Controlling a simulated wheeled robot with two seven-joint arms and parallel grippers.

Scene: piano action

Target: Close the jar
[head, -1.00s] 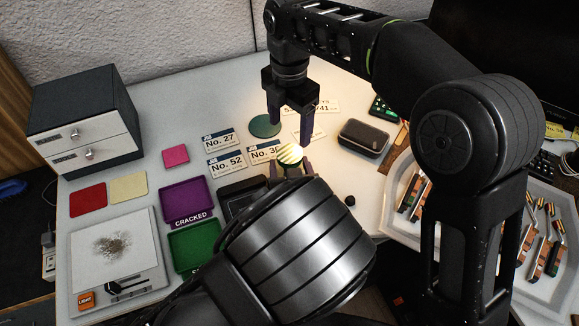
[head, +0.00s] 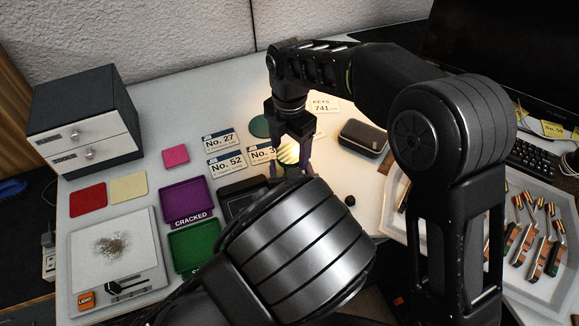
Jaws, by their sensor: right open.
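A small round striped thing (head: 288,152), pale yellow and dark green, shows near the middle of the head view; it looks like the top of the jar. My right gripper (head: 291,165) reaches down from above, open, with one finger on each side of it. I cannot tell whether the fingers touch it. My left arm comes in from the bottom, and its large wrist link hides the lower jar and nearly all of the left gripper. A flat green disc (head: 260,127) lies on the table just behind and to the left.
Number cards (head: 221,140) lie left of the jar, and a dark case (head: 363,138) lies right. A purple tray (head: 187,201), a green tray (head: 195,245) and a two-drawer cabinet (head: 85,120) are at left. A pale tray with several parts (head: 535,240) is at right.

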